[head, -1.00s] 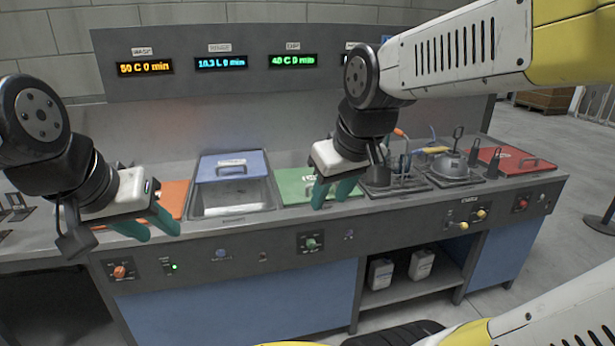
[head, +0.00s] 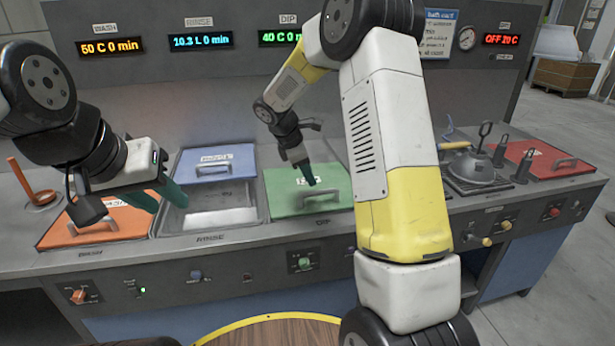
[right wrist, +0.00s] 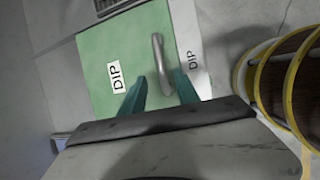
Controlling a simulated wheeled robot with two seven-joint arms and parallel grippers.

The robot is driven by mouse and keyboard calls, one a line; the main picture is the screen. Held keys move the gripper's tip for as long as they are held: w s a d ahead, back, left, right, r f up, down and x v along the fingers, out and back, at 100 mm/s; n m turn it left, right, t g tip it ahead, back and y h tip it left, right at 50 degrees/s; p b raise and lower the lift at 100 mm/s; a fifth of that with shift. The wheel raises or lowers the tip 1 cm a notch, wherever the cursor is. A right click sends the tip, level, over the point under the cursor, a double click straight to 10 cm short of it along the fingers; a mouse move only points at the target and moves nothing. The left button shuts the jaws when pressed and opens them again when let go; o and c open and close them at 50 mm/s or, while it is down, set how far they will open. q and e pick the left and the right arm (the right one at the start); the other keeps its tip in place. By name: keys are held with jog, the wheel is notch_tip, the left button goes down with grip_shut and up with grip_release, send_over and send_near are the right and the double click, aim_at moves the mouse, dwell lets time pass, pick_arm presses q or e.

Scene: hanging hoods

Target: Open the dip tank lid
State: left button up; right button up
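The dip tank lid (head: 283,192) is a green panel with a DIP label and a grey bar handle (head: 322,199), lying flat and closed in the counter. It also fills the upper part of the right wrist view (right wrist: 100,75), with its handle (right wrist: 157,50) there. My right gripper (head: 309,180) is above the lid, pointing down near the handle. In the right wrist view its teal fingers (right wrist: 161,80) are apart, with the handle lined up between them and not gripped. My left gripper (head: 157,199) is open and empty above the rinse tank's left edge.
An orange lid (head: 105,222) is at left. The open rinse tank (head: 222,196) has its blue lid (head: 215,158) at the back. A kettle-like vessel (head: 472,165) and a red lid (head: 535,158) are at right. A round wooden top (head: 270,333) stands in front.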

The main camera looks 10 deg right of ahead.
aim_at(318, 191)
jog(key=x, duration=0.7)
jog(key=shift+d+f, duration=0.1)
jog(key=shift+c, duration=0.2)
grip_shut()
dwell(1.1)
